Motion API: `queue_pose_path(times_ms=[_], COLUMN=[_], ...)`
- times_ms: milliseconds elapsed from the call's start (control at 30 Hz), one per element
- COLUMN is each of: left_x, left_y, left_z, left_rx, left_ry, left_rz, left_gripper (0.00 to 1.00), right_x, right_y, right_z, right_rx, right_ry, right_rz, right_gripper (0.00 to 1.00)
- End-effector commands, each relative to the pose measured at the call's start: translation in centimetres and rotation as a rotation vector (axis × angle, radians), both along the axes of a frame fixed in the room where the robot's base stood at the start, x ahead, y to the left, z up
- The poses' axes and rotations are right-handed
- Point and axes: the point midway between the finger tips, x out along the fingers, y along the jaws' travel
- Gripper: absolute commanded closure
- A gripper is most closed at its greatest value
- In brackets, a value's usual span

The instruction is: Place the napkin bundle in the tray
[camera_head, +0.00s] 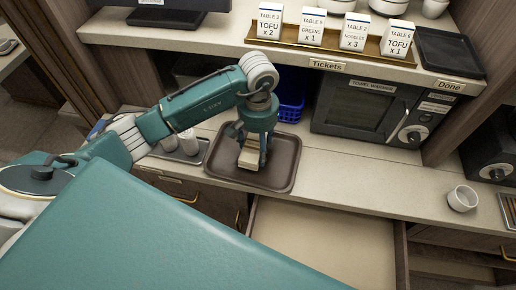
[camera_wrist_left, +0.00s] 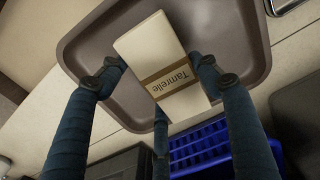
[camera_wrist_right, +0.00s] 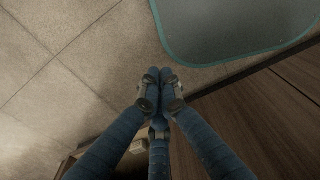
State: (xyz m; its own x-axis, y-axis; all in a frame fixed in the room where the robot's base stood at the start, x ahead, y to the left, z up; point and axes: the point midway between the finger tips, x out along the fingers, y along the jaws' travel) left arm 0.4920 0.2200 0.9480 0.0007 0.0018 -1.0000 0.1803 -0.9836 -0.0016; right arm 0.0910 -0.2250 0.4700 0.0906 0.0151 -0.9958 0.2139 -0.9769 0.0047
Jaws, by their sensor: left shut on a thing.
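The napkin bundle (camera_head: 249,157) is a cream block with a brown band lettered "Tamrelle"; it also shows in the left wrist view (camera_wrist_left: 150,43). My left gripper (camera_head: 252,152) points down over the dark brown tray (camera_head: 284,170), with its fingers shut around the bundle. The bundle is over the tray's floor, inside its rim; I cannot tell whether it touches the floor. The tray fills much of the left wrist view (camera_wrist_left: 85,35). My right gripper (camera_wrist_right: 160,80) is shut and empty, above the floor in the right wrist view.
A blue basket (camera_head: 291,100) stands behind the tray, with a towel warmer (camera_head: 365,110) to its right. Small containers (camera_head: 188,142) stand on another tray at left. A white cup (camera_head: 463,198) is at far right. An open drawer (camera_head: 325,245) lies below the counter.

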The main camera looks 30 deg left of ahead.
Motion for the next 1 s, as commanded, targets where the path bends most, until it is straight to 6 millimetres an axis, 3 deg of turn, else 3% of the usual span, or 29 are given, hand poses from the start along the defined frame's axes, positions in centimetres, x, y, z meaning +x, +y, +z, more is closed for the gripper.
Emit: queue_pose_path(times_ms=[200, 567, 600, 667, 1000], left_x=[0.0, 0.0, 0.0, 0.0, 0.0], left_y=[0.0, 0.0, 0.0, 0.0, 0.0], left_z=[-2.7, -3.2, -3.1, -3.0, -2.9], left_rx=[-0.001, 0.0, 0.0, 0.0, -0.001], left_ry=[0.002, 0.0, 0.0, 0.001, 0.001], left_rz=[0.001, 0.0, 0.0, 0.0, 0.0], left_gripper=[0.63, 0.63, 0.33, 0.21, 0.18], right_x=[0.0, 0.1, 0.1, 0.1, 0.1], right_y=[-0.4, -1.3, -1.4, -1.4, -1.3], right_z=[1.0, 0.3, 0.4, 0.5, 0.7], right_rx=[-0.005, -0.015, -0.015, -0.015, -0.015], right_ry=[-0.001, -0.001, -0.001, -0.001, -0.001], right_rz=[0.001, -0.002, -0.002, -0.002, -0.002], right_gripper=[1.0, 1.0, 1.0, 1.0, 1.0])
